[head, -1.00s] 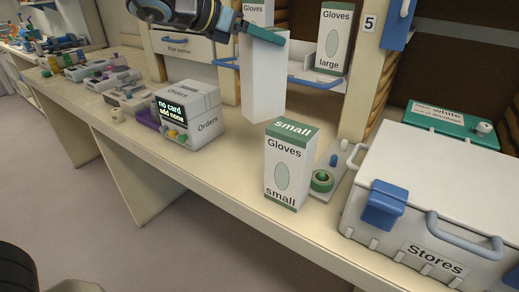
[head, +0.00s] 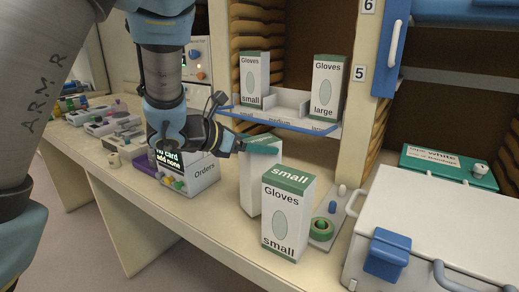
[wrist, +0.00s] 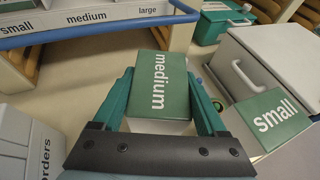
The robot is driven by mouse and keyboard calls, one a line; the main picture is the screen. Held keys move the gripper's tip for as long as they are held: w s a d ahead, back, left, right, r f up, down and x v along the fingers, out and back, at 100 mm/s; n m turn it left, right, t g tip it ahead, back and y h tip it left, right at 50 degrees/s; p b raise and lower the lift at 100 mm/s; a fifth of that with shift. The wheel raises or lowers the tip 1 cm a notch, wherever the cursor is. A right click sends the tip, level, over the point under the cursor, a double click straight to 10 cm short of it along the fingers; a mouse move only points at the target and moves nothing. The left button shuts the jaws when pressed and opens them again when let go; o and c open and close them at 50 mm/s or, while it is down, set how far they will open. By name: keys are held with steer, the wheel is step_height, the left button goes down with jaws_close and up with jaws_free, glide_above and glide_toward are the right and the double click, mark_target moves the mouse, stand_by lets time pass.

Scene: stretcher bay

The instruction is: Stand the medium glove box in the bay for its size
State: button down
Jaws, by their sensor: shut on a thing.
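The medium glove box (head: 257,185) is white with a green top marked "medium", seen in the wrist view (wrist: 160,85). My gripper (head: 262,146) is shut on its upper end, with a green finger on each side in the wrist view (wrist: 162,105). The box is upright, low over the counter, partly behind the front small glove box; I cannot tell whether it touches the counter. The bay rack (head: 290,123) has labels small, medium and large. A small glove box (head: 254,80) stands in its left bay and a large glove box (head: 326,87) in its right. The middle bay looks empty.
Another small glove box (head: 288,215) stands on the counter close in front of the held box. A green tape roll (head: 322,229) lies to its right, then the Stores chest (head: 440,225). The Orders box (head: 200,175) is to the left. Posts flank the rack.

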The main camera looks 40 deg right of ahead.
steer(key=shift+f, duration=0.95)
jaws_free()
steer(key=shift+r, duration=0.1)
steer(key=b+v, duration=0.2)
steer(key=v, duration=1)
steer(key=shift+b, duration=0.35)
